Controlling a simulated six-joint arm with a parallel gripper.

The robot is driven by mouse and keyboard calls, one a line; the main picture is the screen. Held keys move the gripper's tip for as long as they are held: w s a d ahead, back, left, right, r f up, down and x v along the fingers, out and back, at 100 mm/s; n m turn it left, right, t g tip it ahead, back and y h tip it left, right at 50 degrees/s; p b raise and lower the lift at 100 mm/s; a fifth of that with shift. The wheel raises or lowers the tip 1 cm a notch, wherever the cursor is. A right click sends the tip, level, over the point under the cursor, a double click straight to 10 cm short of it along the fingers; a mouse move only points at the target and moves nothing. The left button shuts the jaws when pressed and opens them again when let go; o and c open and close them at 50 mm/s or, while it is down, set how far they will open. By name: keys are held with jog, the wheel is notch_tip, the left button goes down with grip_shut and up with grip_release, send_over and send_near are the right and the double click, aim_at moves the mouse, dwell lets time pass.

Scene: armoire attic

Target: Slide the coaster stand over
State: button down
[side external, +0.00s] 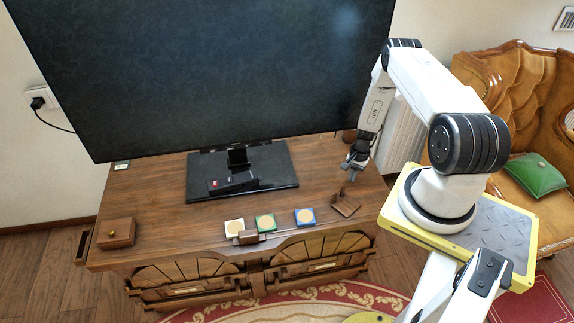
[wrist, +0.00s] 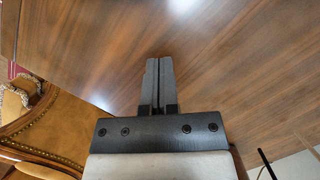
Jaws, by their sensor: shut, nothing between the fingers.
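The coaster stand appears to be the small brown wooden piece (side external: 345,206) with a short upright, at the right front of the wooden cabinet top. Three square coasters lie in a row to its left: white (side external: 234,227), green (side external: 265,222) and blue (side external: 305,216), each with a tan disc. My gripper (side external: 350,175) is above the cabinet top, just behind and above the stand, apparently not touching it. In the wrist view my gripper's fingers (wrist: 159,62) are together and empty over bare wood. I cannot make out the stand there.
A large television (side external: 210,70) stands on a black base (side external: 202,178), with remotes on it. A wooden box (side external: 116,233) sits at the left front. A small block (side external: 249,237) and thin rail lie along the front edge. An armchair (side external: 515,85) stands at right.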

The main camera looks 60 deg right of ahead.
aim_at(344, 194)
jog(key=shift+a+f, duration=0.15)
jog(key=shift+f, duration=0.3)
jog(key=shift+a, duration=2)
jog(key=shift+a, duration=0.1)
jog(key=shift+s+a, duration=0.1)
jog(key=shift+a, duration=0.9)
jog(key=shift+d, duration=0.1)
